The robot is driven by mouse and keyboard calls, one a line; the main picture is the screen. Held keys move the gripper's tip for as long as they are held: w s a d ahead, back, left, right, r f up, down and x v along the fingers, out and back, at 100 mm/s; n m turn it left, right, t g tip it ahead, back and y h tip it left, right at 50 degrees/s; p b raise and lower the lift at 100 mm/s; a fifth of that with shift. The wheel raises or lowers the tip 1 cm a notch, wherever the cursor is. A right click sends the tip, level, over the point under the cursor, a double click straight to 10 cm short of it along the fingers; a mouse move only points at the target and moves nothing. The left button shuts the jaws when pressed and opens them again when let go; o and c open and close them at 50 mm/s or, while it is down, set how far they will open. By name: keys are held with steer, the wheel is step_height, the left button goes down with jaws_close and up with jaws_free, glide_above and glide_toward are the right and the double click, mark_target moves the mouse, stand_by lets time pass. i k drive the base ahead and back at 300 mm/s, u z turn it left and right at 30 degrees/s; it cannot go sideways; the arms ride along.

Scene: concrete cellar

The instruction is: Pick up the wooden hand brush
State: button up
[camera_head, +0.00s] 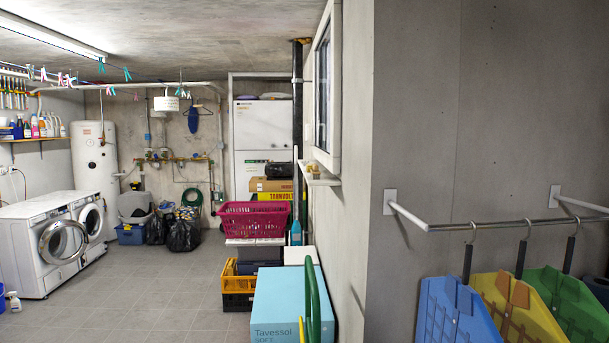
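I cannot make out the wooden hand brush for sure. A small brownish item (311,167) lies on the narrow white ledge (326,181) under the window, on the wall right of the middle. It is too small to tell what it is. My gripper does not show in this view.
A light blue box (285,301) stands close in front, with a green curved bar before it. Behind are a pink basket (253,219) and crates (238,282). Blue, yellow and green hanging things (455,312) fill the lower right. Floor (160,285) is clear left of centre, beside white washers (40,240).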

mark_target(315, 174)
steer(key=u, duration=1.4)
steer(key=i, duration=6)
steer(key=z, duration=4)
